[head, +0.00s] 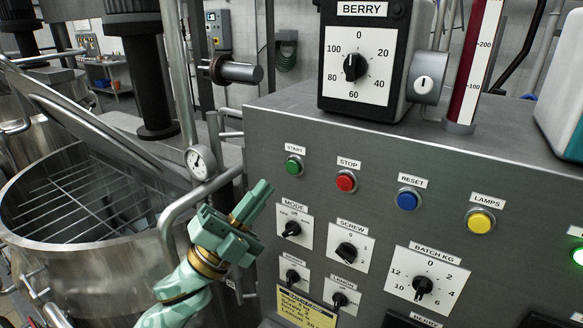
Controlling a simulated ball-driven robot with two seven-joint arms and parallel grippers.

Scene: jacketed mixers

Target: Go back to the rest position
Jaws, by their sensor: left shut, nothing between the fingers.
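My left gripper (254,201) is pale green with brass rings. It comes up from the lower left, its fingers shut and empty, pointing up and to the right. In the picture it sits left of the MODE knob (292,229) and below the green START button (293,166). It looks apart from the grey control panel (400,160), though the exact gap is hard to tell. My right gripper is not in view.
The panel carries red STOP (346,181), blue RESET (408,200) and yellow LAMPS (481,222) buttons. A BERRY dial box (358,90) stands on top.

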